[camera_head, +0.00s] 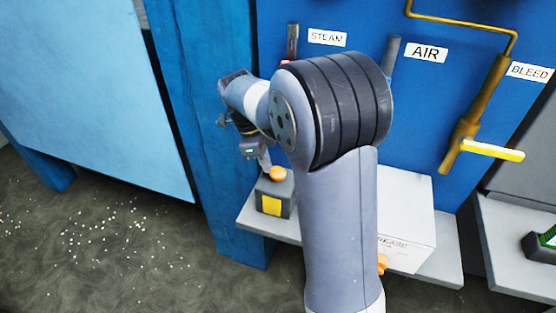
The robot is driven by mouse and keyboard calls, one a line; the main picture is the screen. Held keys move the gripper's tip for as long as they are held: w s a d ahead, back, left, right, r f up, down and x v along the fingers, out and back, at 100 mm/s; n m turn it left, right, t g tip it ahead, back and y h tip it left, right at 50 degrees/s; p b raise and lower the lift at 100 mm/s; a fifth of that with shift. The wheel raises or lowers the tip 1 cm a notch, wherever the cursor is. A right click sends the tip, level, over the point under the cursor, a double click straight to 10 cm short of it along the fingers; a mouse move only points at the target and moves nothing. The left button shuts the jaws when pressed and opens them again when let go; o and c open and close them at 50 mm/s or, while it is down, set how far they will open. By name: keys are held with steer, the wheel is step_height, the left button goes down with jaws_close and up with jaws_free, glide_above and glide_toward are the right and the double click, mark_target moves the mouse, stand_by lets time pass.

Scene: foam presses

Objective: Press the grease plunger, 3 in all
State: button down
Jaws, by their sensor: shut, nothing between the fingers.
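A white box (408,220) stands on the shelf at lower right of centre, and its label, partly hidden by my arm, seems to end in "EASE". An orange part (382,263) shows low beside it, mostly covered by my arm. A small dark box with a yellow patch (271,205) and a round orange knob (277,173) on top stands on the shelf's left end. My gripper (264,163) points down just above and left of this knob, shut and empty. Whether its tip touches the knob cannot be told.
Blue panel behind carries levers labelled STEAM (327,38), AIR (425,53) and BLEED (531,71). A brass pipe with a yellow handle (492,150) juts out at right. A blue post (215,120) stands close left of my gripper. The floor at lower left is speckled white.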

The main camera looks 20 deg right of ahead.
steer(key=shift+w+a+r, duration=0.15)
steer(key=shift+w+a, duration=0.15)
steer(key=shift+a, duration=0.3)
steer(key=v, duration=1.1)
steer(key=shift+d, duration=0.1)
